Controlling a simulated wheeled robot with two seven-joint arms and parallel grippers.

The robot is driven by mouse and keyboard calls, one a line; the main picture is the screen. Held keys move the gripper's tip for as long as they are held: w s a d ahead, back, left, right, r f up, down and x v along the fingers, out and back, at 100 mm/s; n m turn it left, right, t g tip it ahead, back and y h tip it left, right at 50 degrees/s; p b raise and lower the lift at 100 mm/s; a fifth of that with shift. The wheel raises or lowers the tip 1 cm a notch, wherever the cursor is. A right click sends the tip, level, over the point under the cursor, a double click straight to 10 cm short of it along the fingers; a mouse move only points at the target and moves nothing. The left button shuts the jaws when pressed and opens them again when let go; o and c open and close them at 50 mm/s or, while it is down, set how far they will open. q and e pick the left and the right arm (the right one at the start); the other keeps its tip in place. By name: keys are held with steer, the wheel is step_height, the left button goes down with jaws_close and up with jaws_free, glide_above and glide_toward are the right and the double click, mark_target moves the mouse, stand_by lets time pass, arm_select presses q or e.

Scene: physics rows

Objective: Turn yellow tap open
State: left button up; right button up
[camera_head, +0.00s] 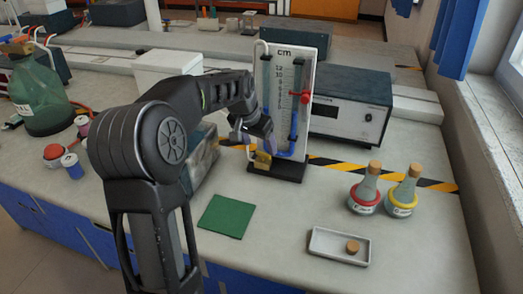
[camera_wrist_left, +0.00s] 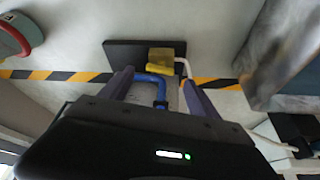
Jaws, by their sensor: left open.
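The yellow tap (camera_head: 262,160) is a small yellow block low on the left of the manometer, just above its black base (camera_head: 278,170). The manometer is an upright white board (camera_head: 288,62) marked "cm", with a U-tube of blue liquid. My left gripper (camera_head: 256,139) is open at the lower left of the board, close to the tap and partly hiding the tube. In the left wrist view the tap (camera_wrist_left: 160,60) lies between and just beyond the open fingertips (camera_wrist_left: 158,78). I cannot tell whether a finger touches it. My right gripper is not in view.
A grey instrument (camera_head: 350,108) stands behind the manometer. Two cork-stoppered flasks (camera_head: 366,192) (camera_head: 403,195) and a white tray (camera_head: 328,248) with a cork are on the right. A green mat (camera_head: 227,216) lies in front; a green bottle (camera_head: 42,98) stands far left. The bench between mat and tray is clear.

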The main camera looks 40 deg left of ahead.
mark_target(263, 154)
arm_select(q)
steer(key=x, duration=0.4)
steer(key=shift+a+f, duration=0.1)
steer(key=shift+f, duration=0.05)
steer(key=shift+c, duration=0.4)
steer(key=c, duration=1.3)
steer(key=shift+w+n+p, duration=0.1)
steer(key=shift+n+p, duration=0.25)
steer(key=shift+n, duration=0.15)
steer(key=shift+n+y, duration=0.6)
steer(key=shift+n, duration=0.3)
